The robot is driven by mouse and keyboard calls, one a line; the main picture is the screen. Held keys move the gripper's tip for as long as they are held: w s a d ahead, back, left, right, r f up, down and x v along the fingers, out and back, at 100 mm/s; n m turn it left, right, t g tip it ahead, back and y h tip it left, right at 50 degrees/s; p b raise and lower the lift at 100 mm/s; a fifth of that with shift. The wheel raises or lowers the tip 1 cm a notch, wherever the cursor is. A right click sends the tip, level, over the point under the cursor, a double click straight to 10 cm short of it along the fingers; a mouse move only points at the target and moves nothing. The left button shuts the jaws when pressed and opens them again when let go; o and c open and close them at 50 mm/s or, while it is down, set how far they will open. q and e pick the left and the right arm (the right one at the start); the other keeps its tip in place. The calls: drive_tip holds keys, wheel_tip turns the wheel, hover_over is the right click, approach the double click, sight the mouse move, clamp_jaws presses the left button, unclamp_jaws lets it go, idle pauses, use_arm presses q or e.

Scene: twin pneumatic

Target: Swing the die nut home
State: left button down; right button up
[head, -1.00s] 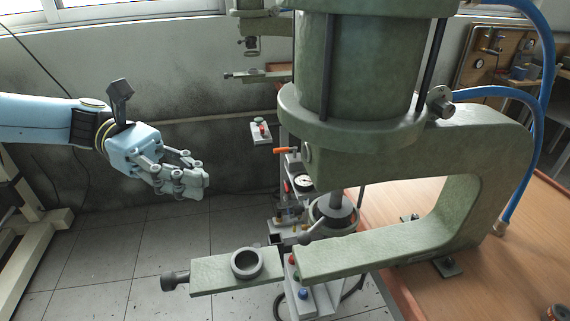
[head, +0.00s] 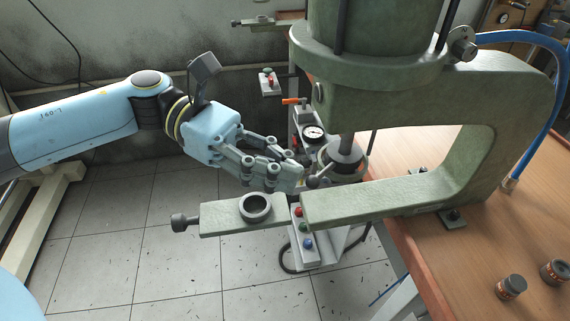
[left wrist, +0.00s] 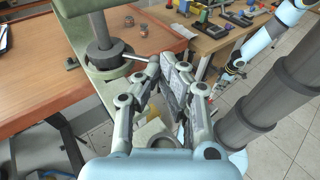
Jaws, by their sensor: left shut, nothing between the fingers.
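The die nut (head: 343,156) is a dark round piece under the press ram, with a short handle pointing left and ending in a ball knob (head: 313,182). In the left wrist view the die nut (left wrist: 104,52) and its handle (left wrist: 137,57) show left of my fingers. My left gripper (head: 297,178) is shut and empty, its fingertips close beside the knob. I cannot tell whether they touch it. In the left wrist view its fingers (left wrist: 172,72) point up the picture. My right gripper (left wrist: 232,68) shows small there, its jaw state unclear; the head view does not show it.
The green press frame (head: 500,95) stands on the wooden table (head: 440,265). Its flat lower arm carries a dark ring (head: 255,207) in front of my fingers. A gauge (head: 313,132) and coloured buttons (head: 303,228) are close by. Small cylinders (head: 511,287) stand on the table.

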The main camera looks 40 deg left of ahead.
use_arm(q)
drive_tip(key=shift+d+f, duration=0.1)
drive_tip(key=shift+d, duration=0.15)
drive_tip(key=shift+s+d+b, duration=0.1)
drive_tip(key=shift+d+b, duration=0.75)
drive_tip(key=shift+b, duration=0.05)
drive_tip(key=shift+a, duration=0.1)
